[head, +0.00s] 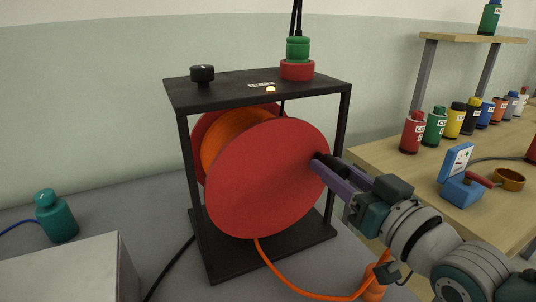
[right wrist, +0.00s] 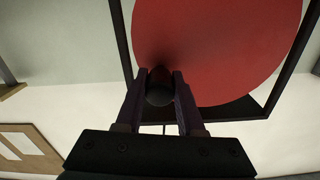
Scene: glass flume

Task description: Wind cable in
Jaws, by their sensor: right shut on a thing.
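A cable reel with red discs (head: 262,185) and orange cable (head: 232,130) wound between them sits in a black frame (head: 187,150). Orange cable (head: 300,287) runs from under the reel along the grey bench to the right. My right gripper (head: 318,162) is at the right side of the front disc, shut on a dark crank handle. The dark handle (right wrist: 159,88) also shows between the fingers in the right wrist view, in front of the red disc (right wrist: 215,45). My left gripper is not in view.
A black knob (head: 202,74), a small lit lamp (head: 271,89) and a green and red connector (head: 297,60) are on the frame's top. A teal bottle-like object (head: 56,216) and grey box (head: 70,270) stand left. A wooden table (head: 400,170) with several bottles is right.

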